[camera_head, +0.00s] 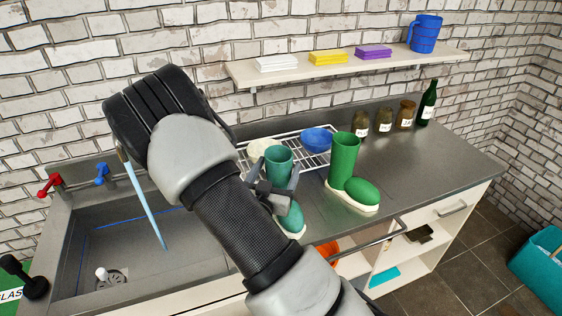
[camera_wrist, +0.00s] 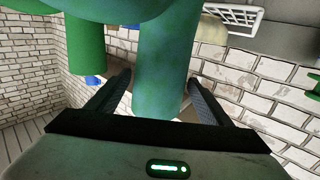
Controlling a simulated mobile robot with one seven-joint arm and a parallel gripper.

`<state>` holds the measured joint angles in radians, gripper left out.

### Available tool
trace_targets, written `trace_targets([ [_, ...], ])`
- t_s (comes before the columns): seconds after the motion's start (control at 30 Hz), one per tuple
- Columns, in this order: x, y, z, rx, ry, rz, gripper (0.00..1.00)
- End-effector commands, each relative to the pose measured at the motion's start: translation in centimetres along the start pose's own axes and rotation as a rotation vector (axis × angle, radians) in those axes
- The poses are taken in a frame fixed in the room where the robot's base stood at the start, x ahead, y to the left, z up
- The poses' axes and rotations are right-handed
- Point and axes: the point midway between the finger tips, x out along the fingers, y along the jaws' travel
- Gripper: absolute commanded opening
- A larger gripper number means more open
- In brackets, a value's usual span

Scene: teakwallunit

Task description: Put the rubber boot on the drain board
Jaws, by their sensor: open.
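A teal rubber boot (camera_head: 279,159) with a pale sole stands on the steel counter right of the sink. A brighter green boot (camera_head: 345,157) stands to its right, also on a pale sole. My gripper (camera_head: 274,180) is open, with its fingers on either side of the teal boot's shaft. In the wrist view the teal shaft (camera_wrist: 164,55) lies between the fingers; contact is unclear. A white wire rack (camera_head: 303,136), apparently the drain board, lies behind the teal boot. My arm and the boot hide part of it.
A blue bowl (camera_head: 317,139) and a cream bowl (camera_head: 261,147) sit at the rack. Several jars and a green bottle (camera_head: 427,103) line the back wall. The sink (camera_head: 140,245) is at left. Clear counter lies right of the green boot.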

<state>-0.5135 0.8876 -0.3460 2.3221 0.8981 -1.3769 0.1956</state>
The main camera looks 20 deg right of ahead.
Motion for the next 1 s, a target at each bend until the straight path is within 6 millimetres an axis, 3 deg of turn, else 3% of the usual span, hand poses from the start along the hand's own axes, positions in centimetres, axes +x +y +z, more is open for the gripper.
trace_targets([
  [0.1,-2.8,-0.1,0.2,-0.002,-0.002,-0.005,0.73],
  [0.3,-6.2,-0.1,0.1,-0.002,0.0,-0.003,0.73],
  [0.43,-7.3,-0.1,0.0,0.001,-0.002,-0.002,0.73],
  [0.57,-7.2,-0.5,0.2,0.045,-0.07,-0.003,0.73],
  [0.8,-7.1,-5.0,-0.1,0.23,-0.438,-0.116,0.73],
  [0.87,-7.8,-6.3,-1.1,0.261,-0.529,-0.173,0.73],
  [1.0,-10.8,-8.7,-5.3,0.276,-0.723,-0.353,0.73],
])
